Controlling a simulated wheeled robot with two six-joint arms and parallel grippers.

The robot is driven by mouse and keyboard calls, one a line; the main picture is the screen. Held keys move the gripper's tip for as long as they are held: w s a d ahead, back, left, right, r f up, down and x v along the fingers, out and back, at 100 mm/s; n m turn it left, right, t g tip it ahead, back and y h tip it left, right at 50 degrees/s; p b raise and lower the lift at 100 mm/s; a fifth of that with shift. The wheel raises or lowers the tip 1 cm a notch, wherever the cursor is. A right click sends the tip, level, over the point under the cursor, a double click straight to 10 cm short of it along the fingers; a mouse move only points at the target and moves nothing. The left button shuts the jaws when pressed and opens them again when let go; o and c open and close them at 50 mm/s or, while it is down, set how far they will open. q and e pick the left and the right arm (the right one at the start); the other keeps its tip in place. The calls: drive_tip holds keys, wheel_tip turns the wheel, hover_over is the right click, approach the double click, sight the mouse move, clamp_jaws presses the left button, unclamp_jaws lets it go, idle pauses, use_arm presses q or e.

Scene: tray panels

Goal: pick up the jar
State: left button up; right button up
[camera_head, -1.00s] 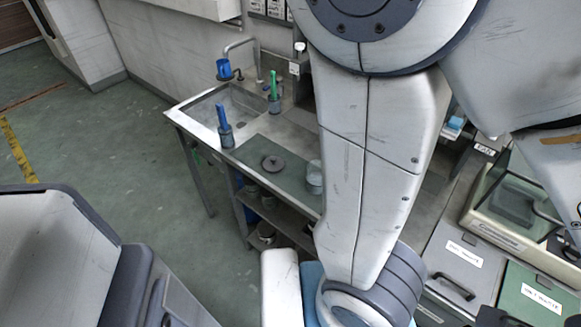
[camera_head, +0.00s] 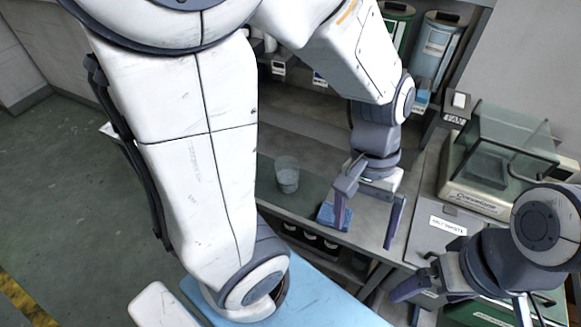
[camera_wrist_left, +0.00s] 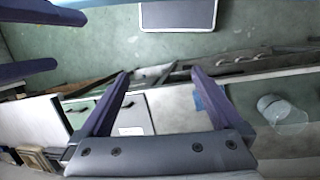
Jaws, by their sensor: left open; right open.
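The jar (camera_head: 287,178) is a clear glass cylinder with pale grey contents in its lower part. It stands upright on the green mat of the bench. It also shows in the left wrist view (camera_wrist_left: 281,112), right of the fingers. My left gripper (camera_head: 368,228) is open, fingers pointing down, to the right of the jar and apart from it. Nothing is held between its fingers. My right gripper (camera_head: 462,300) is at the lower right, open, partly cut off by the frame edge and far from the jar.
A blue block or cloth (camera_head: 328,216) lies at the bench's front edge by a left finger. A glass-sided balance (camera_head: 480,203) stands at the right. Blue and green bins (camera_head: 437,45) stand at the back. My large arm link hides the left bench.

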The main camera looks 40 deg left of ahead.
use_arm(q)
drive_tip(key=w+a+f+n+h+b, duration=0.35)
drive_tip(key=w+a+f+n, duration=0.2)
drive_tip(key=a+n, duration=0.35)
drive_tip(key=n+t+h+b, duration=0.35)
drive_tip(key=n+t, duration=0.75)
drive_tip(key=n, duration=0.6)
approach(297, 175)
drive_tip(key=shift+w+f+y+b, duration=0.2)
drive_tip(key=shift+f+y+b, duration=0.25)
drive_tip(key=shift+f, duration=0.5)
drive_tip(key=f+t+b, duration=0.1)
drive_tip(key=a+f+n+b, duration=0.1)
drive_tip(key=shift+a+f+t, duration=0.2)
drive_tip(key=shift+f+t, duration=0.15)
drive_tip(key=shift+t, duration=0.05)
drive_tip(key=shift+w+f+n, duration=0.15)
drive_tip(key=shift+w+n, duration=0.1)
drive_tip(key=shift+n, duration=0.05)
drive_tip(key=x, duration=0.5)
drive_tip(key=w+d, duration=0.1)
drive_tip(key=w+d+p, duration=0.1)
drive_tip(key=w+d, duration=0.1)
drive_tip(key=shift+w+f, duration=0.1)
drive_tip(key=shift+f, duration=0.25)
drive_tip(key=shift+w+d+f, duration=0.2)
drive_tip(key=shift+w, duration=0.1)
